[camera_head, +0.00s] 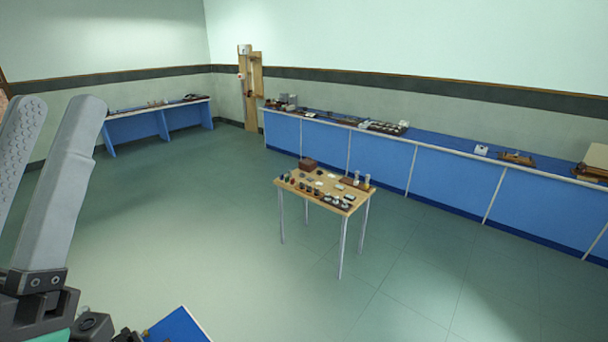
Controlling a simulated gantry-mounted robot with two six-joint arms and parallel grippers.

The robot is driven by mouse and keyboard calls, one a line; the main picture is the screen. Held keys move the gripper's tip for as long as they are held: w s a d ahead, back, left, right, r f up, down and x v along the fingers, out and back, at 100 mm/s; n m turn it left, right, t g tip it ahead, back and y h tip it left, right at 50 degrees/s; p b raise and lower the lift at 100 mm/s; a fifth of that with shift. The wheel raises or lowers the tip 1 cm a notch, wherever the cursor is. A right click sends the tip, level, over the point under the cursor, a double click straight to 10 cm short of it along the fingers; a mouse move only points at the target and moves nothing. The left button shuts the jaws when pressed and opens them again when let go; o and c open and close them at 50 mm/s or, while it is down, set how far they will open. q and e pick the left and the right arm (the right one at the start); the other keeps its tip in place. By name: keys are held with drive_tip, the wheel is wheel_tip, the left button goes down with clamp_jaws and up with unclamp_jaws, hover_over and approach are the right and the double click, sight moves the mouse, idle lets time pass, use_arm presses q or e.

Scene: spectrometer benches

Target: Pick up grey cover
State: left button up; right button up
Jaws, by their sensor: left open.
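My left gripper (57,108) is large and close at the left edge, pointing up. Its two grey fingers stand apart with nothing between them. I cannot make out for sure which thing is the grey cover. Small grey items (287,100) stand at the left end of the long blue bench, too far away to name. The small wooden table (311,193) in the middle bears several small dark and light pieces, also too small to tell apart. My left gripper is far from all of these. My right gripper does not show.
The long blue bench (380,165) runs along the right wall with instruments on top. Another blue bench (135,130) stands at the back left. A blue surface corner (180,325) shows at the bottom near me. The green floor (190,230) between is open.

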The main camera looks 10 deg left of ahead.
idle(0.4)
use_arm(q)
drive_tip(key=o, duration=0.8)
drive_tip(key=shift+c, duration=0.2)
